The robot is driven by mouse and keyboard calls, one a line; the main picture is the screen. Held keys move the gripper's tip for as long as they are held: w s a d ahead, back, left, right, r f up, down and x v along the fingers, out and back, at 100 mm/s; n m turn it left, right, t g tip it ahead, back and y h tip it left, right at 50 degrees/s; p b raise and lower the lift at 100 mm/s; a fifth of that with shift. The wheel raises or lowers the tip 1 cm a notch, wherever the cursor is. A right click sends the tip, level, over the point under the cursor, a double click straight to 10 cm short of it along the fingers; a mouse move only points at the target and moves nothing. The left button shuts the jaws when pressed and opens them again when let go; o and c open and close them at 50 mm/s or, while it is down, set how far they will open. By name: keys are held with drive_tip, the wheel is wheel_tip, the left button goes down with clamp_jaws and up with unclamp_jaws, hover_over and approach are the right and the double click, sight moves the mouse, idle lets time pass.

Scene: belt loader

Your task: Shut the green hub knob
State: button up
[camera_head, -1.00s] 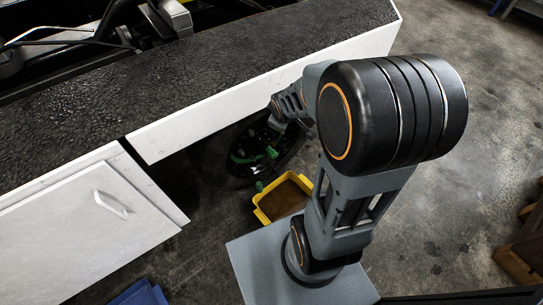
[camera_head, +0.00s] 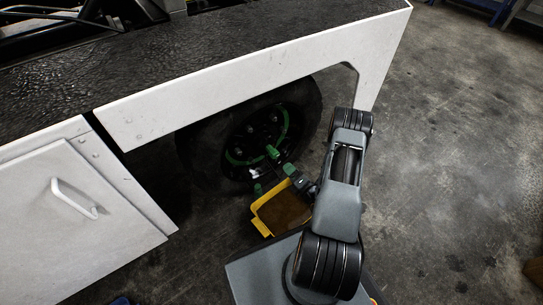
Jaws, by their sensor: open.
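The green hub knob (camera_head: 272,152) sticks out from the lower right of the black wheel hub (camera_head: 248,135), under the white body panel. My gripper (camera_head: 284,178) is open, low and just right of the knob, over the far edge of the yellow tray. A small green part (camera_head: 290,169) shows at its end; I cannot tell if it belongs to the gripper. The fingertips are small and dark here, and I cannot tell if they touch anything. The knob appears apart from the gripper.
The white panel (camera_head: 240,80) overhangs the tyre (camera_head: 195,150). A white cabinet door (camera_head: 70,215) is at left.

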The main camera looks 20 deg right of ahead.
sight(271, 152)
drive_tip(key=w+a+b, duration=0.1)
drive_tip(key=w, duration=0.3)
drive_tip(key=w+b, duration=0.1)
drive_tip(key=w, duration=0.3)
drive_tip(key=w+a+b, duration=0.1)
drive_tip(key=w+b, duration=0.1)
drive_tip(key=w, duration=0.3)
drive_tip(key=shift+a+f, duration=0.25)
drive_tip(key=shift+a, duration=0.05)
drive_tip(key=shift+c, duration=0.3)
drive_tip(key=c, duration=0.9)
drive_tip(key=shift+o, duration=0.2)
